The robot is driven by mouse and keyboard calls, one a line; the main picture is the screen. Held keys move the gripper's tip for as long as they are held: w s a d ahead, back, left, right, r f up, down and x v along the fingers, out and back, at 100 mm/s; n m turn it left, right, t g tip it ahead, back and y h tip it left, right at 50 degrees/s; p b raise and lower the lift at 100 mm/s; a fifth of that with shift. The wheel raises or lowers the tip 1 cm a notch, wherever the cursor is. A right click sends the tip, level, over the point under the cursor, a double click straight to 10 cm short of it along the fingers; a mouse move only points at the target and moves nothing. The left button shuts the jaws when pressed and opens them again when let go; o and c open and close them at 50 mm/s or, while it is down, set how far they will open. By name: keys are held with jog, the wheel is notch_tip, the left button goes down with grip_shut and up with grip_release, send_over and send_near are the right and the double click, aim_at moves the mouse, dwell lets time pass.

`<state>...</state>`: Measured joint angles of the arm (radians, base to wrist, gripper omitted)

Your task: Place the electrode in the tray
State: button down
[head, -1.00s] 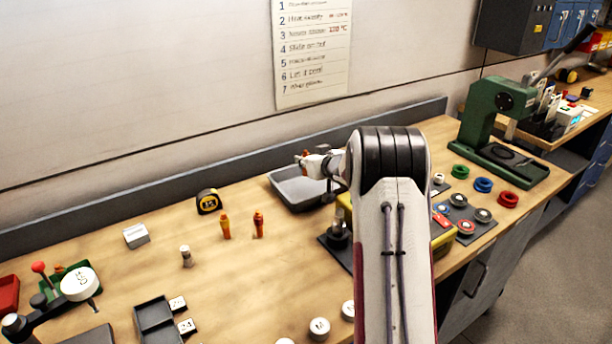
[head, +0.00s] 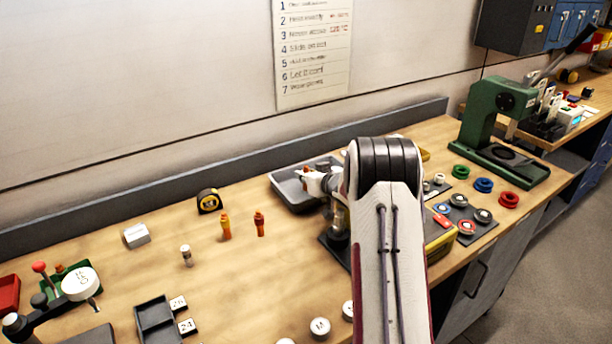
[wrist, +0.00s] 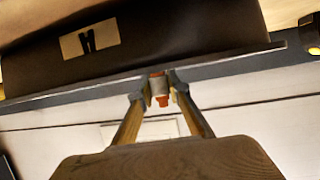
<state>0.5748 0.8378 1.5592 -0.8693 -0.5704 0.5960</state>
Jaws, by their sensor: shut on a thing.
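My gripper (wrist: 158,90) is shut on the electrode (wrist: 161,99), a small orange-red piece with a grey band that shows between the fingertips in the wrist view. In the head view my gripper (head: 306,176) is over the grey tray (head: 287,201), near the back of the bench. The held electrode is only a small orange spot there, and its height above the tray floor is hard to tell. My arm hides the tray's right part. A dark surface (wrist: 185,45) with a pale label marked M fills the upper wrist view.
Two orange pieces (head: 225,227) (head: 260,224) stand on the bench left of the tray, with a tape measure (head: 208,201) behind. A dark stand (head: 338,240) and a yellow box (head: 440,238) are close to my arm. A green press (head: 497,130) stands right.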

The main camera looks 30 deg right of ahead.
jog(key=shift+f, duration=0.15)
jog(key=c, duration=1.9)
grip_release()
jog(key=shift+f, duration=0.1)
jog(key=shift+r, duration=0.2)
jog(key=shift+s+r, duration=0.1)
jog(key=shift+s, duration=0.1)
jog(key=shift+v, duration=0.95)
notch_tip(320, 180, up, 7)
jog(key=shift+s, duration=0.3)
jog(key=shift+a+r, duration=0.1)
